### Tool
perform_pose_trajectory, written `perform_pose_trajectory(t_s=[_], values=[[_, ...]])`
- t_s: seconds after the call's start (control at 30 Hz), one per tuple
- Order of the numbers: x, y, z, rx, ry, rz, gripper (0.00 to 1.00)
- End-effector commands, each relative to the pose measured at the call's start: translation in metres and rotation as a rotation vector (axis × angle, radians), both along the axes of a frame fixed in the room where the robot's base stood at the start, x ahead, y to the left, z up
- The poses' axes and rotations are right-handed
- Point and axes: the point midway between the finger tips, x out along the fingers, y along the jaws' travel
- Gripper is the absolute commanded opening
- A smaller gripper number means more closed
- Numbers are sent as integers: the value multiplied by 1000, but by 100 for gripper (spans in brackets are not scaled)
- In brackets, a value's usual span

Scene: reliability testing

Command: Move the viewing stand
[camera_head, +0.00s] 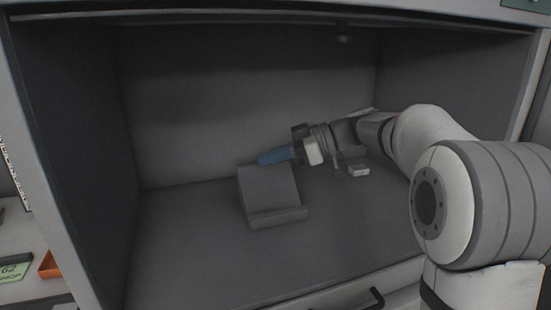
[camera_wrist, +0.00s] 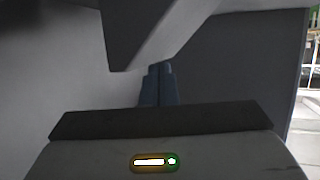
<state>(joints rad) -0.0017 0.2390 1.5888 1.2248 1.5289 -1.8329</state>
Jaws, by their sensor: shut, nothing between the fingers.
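The viewing stand is a plain grey slanted block with a raised lip along its lower front (camera_head: 270,192). It stands on the floor of a grey cabinet, left of its middle. My gripper (camera_head: 262,159) reaches in from the right, its blue fingers shut and empty at the stand's upper back edge. I cannot tell whether they touch the stand. In the wrist view the shut blue fingers (camera_wrist: 159,72) point at a grey angular form across the top, likely the stand (camera_wrist: 145,35), which hides part of the tips.
The cabinet's left wall (camera_head: 75,130), back wall and ceiling enclose the space. The cabinet floor (camera_head: 185,255) is bare left and in front of the stand. A black handle (camera_head: 375,299) is below the front edge.

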Motion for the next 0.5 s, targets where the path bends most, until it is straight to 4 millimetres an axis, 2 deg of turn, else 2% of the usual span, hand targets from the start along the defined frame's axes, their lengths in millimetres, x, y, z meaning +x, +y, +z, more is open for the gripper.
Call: perform_pose_trajectory(t_s=[0.03, 0.13, 0.4, 0.5], values=[[0, 2, -10, -12, 15, 5, 0], [-1, 4, -10, -12, 14, 9, 0], [-1, 6, 6, -11, 11, 12, 0], [-2, 6, 6, -10, 10, 13, 0]])
